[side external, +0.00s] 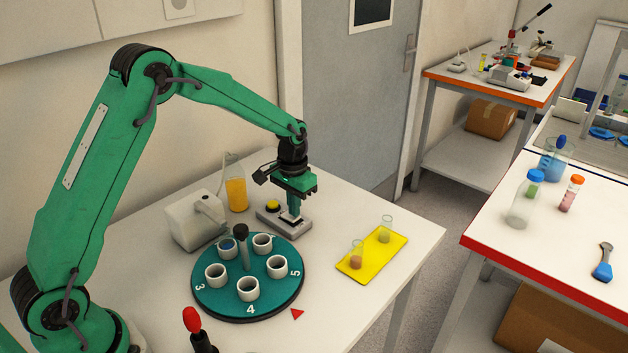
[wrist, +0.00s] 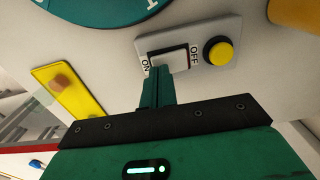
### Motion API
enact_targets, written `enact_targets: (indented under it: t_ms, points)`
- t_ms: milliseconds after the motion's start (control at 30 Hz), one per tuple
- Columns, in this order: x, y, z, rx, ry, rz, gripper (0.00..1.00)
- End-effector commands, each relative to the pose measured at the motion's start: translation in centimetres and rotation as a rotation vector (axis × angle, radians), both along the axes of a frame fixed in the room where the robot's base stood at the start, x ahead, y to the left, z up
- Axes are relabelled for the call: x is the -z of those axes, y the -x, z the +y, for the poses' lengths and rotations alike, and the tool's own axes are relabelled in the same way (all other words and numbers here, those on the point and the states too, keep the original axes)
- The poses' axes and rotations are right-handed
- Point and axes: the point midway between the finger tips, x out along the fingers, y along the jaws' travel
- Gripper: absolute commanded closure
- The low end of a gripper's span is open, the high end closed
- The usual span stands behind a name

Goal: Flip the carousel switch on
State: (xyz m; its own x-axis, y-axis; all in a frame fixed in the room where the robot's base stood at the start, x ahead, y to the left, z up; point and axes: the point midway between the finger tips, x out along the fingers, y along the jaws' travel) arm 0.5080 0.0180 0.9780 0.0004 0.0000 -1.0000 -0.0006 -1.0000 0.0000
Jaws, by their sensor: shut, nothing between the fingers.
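The carousel switch is a white rocker (wrist: 171,57) in a grey box (wrist: 210,32) with ON on the left and OFF on the right in the wrist view. A yellow button (wrist: 218,52) sits beside OFF. In the side view the box (side external: 301,226) stands behind the teal carousel (side external: 281,291). My gripper (wrist: 160,72) is shut and empty, its tips at the ON end of the rocker. They hide part of it, and I cannot tell whether they touch it. In the side view my gripper (side external: 294,215) points down over the box.
The carousel holds several white cups around a dark post (side external: 241,240). A yellow tray (side external: 362,263) with two small vessels lies to the right. The table's right front is clear.

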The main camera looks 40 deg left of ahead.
Motion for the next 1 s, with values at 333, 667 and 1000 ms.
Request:
enact_targets:
  t_ms: [333, 667, 1000]
  points:
    - [0.41, 0.02, 0.0, 0.0, 0.0, 0.001, 1.0]
    - [0.77, 0.03, 0.0, 0.0, 0.0, 0.002, 1.0]
    - [0.88, 0.03, 0.01, 0.0, 0.0, 0.001, 1.0]
